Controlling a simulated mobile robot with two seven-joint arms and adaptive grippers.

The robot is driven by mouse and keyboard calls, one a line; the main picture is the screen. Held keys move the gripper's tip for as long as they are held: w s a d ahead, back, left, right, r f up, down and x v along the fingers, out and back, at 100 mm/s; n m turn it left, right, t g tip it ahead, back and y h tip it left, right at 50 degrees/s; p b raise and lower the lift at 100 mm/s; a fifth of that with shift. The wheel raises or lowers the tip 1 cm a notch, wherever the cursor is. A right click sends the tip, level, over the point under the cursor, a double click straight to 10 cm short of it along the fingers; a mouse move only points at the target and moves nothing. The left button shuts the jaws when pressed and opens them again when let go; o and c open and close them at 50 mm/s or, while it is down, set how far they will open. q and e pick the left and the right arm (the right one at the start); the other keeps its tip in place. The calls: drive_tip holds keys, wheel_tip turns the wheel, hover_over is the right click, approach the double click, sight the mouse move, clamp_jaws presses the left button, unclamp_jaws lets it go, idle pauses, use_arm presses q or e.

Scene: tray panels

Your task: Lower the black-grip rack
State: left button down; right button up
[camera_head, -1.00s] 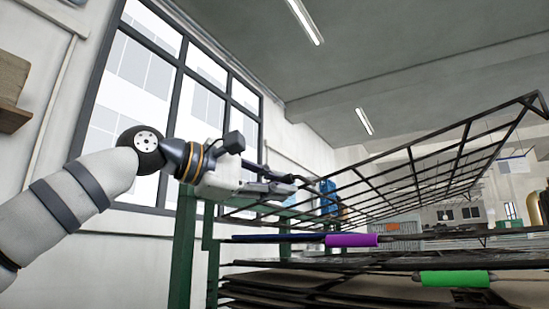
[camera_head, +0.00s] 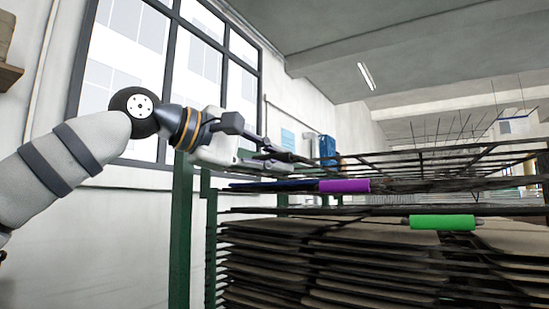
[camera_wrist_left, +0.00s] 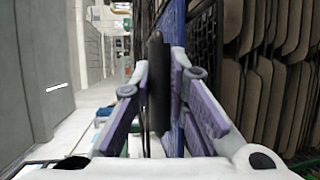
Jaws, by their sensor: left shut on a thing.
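The black-grip rack (camera_head: 440,156) is a dark wire grid at the top of the stack in the head view. It lies close to level, just above the rack with the purple grip. My left gripper (camera_head: 280,160) is at its left front edge. In the left wrist view my left gripper (camera_wrist_left: 162,82) is shut on the black grip (camera_wrist_left: 157,70), which stands upright between the purple-grey fingers. The grip is largely hidden by the fingers in the head view. My right gripper is not in view.
Below are a rack with a purple grip (camera_head: 344,186) and one with a green grip (camera_head: 442,222). Many brown panels (camera_head: 270,255) fill the levels beneath. A green post (camera_head: 181,235) stands at the left of the stack. The space above the rack is clear.

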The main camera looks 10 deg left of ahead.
use_arm(q)
drive_tip(key=c, duration=1.6)
unclamp_jaws()
drive_tip(key=shift+f, duration=0.3)
drive_tip(key=shift+o, duration=0.2)
drive_tip(key=shift+r, duration=0.1)
drive_tip(key=shift+s+a+r, duration=0.1)
drive_tip(key=shift+s+a, duration=0.05)
drive_tip(key=shift+a, duration=0.05)
drive_tip(key=v, duration=1.1)
drive_tip(key=shift+a, duration=0.2)
drive_tip(key=shift+s, duration=0.1)
